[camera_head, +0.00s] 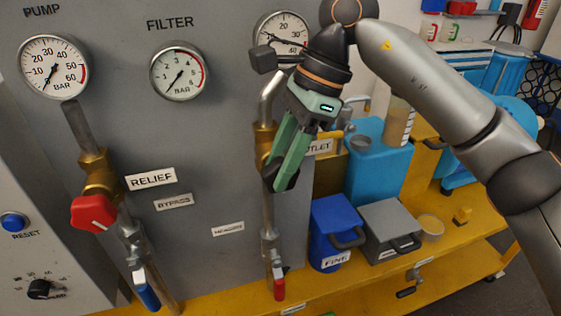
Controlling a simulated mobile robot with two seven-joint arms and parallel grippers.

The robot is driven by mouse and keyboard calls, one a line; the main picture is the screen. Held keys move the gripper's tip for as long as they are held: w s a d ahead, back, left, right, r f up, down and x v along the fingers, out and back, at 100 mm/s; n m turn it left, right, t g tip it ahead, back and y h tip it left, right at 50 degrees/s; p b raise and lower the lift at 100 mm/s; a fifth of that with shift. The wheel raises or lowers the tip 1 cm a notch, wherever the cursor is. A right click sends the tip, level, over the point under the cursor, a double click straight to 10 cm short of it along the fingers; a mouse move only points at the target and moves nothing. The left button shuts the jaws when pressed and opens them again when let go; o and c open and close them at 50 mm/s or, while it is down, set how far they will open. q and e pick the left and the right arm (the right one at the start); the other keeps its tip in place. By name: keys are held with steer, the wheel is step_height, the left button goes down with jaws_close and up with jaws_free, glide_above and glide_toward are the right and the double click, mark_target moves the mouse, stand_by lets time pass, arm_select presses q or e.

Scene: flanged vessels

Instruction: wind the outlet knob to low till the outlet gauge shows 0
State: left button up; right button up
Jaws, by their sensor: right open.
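The outlet gauge (280,28) is at the top middle, a white dial partly covered by my right arm. Its 20 and 40 marks show, but I cannot tell the needle's reading for sure. My right gripper (281,180), with green fingers, points down in front of this valve. It is open. The outlet knob is not clearly visible; the gripper covers that area, and I cannot tell whether they touch. My left gripper is out of view.
A relief valve with a red knob (92,212) is at the left, below the pump gauge (53,66). The filter gauge (179,71) reads low. A red-handled lever (279,285) is below the outlet valve. Blue (335,232) and grey (390,229) boxes stand right on the yellow bench.

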jaws_close()
stand_by(0.3)
steer(key=shift+r, duration=0.15)
steer(key=shift+a+h+p, duration=0.1)
steer(key=shift+h+p, duration=0.3)
steer(key=shift+p, duration=0.2)
steer(key=shift+s+a+r+t+h+p, duration=0.1)
steer(key=shift+a+t+h+p, duration=0.1)
steer(key=shift+t+h+p, duration=0.55)
steer(key=shift+a+h+p, duration=0.15)
steer(key=shift+h+p, duration=0.7)
steer(key=shift+h, duration=0.4)
steer(key=shift+a+f+t+h+p, duration=0.15)
steer(key=shift+f+t+h+p, duration=0.25)
steer(key=shift+h, duration=0.3)
